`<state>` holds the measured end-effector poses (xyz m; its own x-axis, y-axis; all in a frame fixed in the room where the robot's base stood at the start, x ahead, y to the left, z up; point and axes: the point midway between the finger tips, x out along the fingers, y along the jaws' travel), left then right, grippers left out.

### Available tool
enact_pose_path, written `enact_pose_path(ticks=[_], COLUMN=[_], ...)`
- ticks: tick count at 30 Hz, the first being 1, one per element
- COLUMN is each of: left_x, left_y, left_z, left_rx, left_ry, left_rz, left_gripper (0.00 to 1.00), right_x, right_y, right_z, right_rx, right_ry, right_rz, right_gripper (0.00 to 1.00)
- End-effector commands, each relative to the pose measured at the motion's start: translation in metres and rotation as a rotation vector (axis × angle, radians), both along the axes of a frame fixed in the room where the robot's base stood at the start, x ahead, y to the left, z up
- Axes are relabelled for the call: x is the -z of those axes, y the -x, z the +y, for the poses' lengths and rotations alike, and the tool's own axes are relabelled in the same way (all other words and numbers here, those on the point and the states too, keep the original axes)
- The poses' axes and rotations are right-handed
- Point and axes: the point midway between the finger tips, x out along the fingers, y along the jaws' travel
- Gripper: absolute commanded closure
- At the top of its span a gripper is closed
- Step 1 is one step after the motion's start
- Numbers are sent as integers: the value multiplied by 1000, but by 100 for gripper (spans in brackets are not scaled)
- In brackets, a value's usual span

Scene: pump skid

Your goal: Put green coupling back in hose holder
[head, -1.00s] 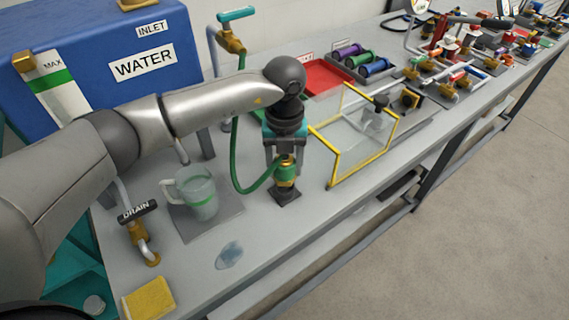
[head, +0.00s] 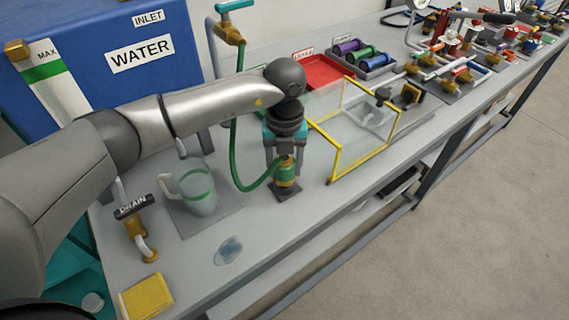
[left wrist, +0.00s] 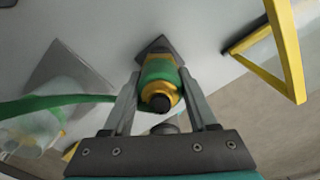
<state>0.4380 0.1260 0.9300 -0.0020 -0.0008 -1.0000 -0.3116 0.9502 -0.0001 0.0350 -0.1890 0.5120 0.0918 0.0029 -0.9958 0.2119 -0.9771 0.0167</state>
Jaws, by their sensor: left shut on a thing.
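The green coupling (head: 287,170), a brass piece with a green band, stands upright at the small dark hose holder (head: 288,193) on the bench. Its green hose (head: 236,150) loops to the left and up to the valve. My left gripper (head: 286,160) points down from above and is shut on the coupling. In the left wrist view the coupling (left wrist: 160,75) lies between the two fingers, with the dark square base of the holder (left wrist: 158,47) behind it. I cannot tell whether the coupling is fully seated. My right gripper is not in view.
A clear guard with a yellow frame (head: 338,160) stands close to the right of the holder. A jug with a green band (head: 198,188) stands to the left. A puddle (head: 228,250) and a yellow sponge (head: 146,297) lie nearer the front.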

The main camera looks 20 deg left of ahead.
Motion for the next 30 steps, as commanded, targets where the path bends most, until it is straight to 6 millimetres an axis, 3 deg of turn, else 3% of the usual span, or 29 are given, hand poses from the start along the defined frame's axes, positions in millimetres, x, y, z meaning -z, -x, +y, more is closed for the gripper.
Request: enact_pose_path(ticks=[24, 25, 30], left_x=[13, 13, 12], left_y=[0, 0, 0], left_z=[0, 0, 0], left_rx=[0, 0, 0], left_ry=[0, 0, 0], left_rz=[0, 0, 0], left_gripper=[100, 41, 21], right_x=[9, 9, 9], right_y=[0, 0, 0], right_z=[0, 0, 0], right_rx=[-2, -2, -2], right_ry=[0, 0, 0], right_rz=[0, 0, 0], right_gripper=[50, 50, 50])
